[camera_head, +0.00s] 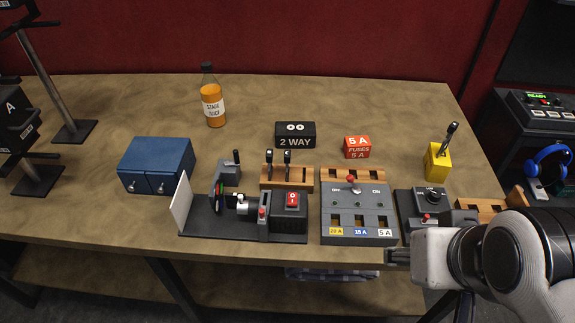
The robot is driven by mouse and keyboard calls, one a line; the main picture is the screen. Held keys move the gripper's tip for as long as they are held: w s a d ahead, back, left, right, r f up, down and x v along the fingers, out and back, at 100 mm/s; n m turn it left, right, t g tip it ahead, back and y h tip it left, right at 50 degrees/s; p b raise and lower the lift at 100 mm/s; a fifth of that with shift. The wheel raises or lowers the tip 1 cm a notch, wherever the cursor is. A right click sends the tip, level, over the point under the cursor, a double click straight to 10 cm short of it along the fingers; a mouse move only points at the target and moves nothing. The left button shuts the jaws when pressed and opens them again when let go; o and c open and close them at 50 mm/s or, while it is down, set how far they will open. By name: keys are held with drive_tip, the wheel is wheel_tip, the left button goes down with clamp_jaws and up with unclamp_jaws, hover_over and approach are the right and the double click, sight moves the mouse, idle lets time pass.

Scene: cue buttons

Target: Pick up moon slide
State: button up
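Two dark upright pieces with handles, possibly slides (278,158), stand in a wooden rack (287,186) behind the projector-like device (290,222). Their pictures are too small to read, so I cannot tell which is the moon slide. Another dark handle (236,157) stands at a grey block left of the rack. My gripper (392,257) enters from the lower right and points left, at the front edge of the table, below the grey fuse panel. It is well apart from the rack. Its fingers are small and dark, and their opening is unclear.

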drive_tip(key=w+d+r+n+t+h, duration=0.1)
drive_tip(key=w+d+r+t, duration=0.15)
drive_tip(key=w, duration=0.45)
drive_tip(key=w+d+r+t+h, duration=0.1)
drive_tip(key=w+d+r, duration=0.1)
drive_tip(key=w+r, duration=0.35)
drive_tip(key=w+d+r+n+t, duration=0.1)
drive_tip(key=w+d+t, duration=0.1)
drive_tip(key=w, duration=0.7)
drive_tip(key=w+a+r+n+t+y, duration=0.2)
drive_tip(key=w+a, duration=0.1)
drive_tip(key=w, duration=0.5)
drive_tip(key=w+a+r+n+t+y, duration=0.1)
drive_tip(key=w+a+n, duration=0.2)
drive_tip(key=w, duration=0.5)
drive_tip(key=w+a+f+n+g+y, duration=0.4)
drive_tip(key=w+a+f+n+y, duration=0.25)
drive_tip(key=a+f+y, duration=0.35)
drive_tip(key=s+a+f+n+g+y, duration=0.3)
drive_tip(key=s+a+f+n+g, duration=0.1)
drive_tip(key=s+f+g, duration=0.6)
wheel_tip(320, 180, down, 3)
drive_tip(key=shift+s+f+y, duration=0.15)
drive_tip(key=shift+s+y, duration=0.15)
drive_tip(key=shift+s, duration=0.2)
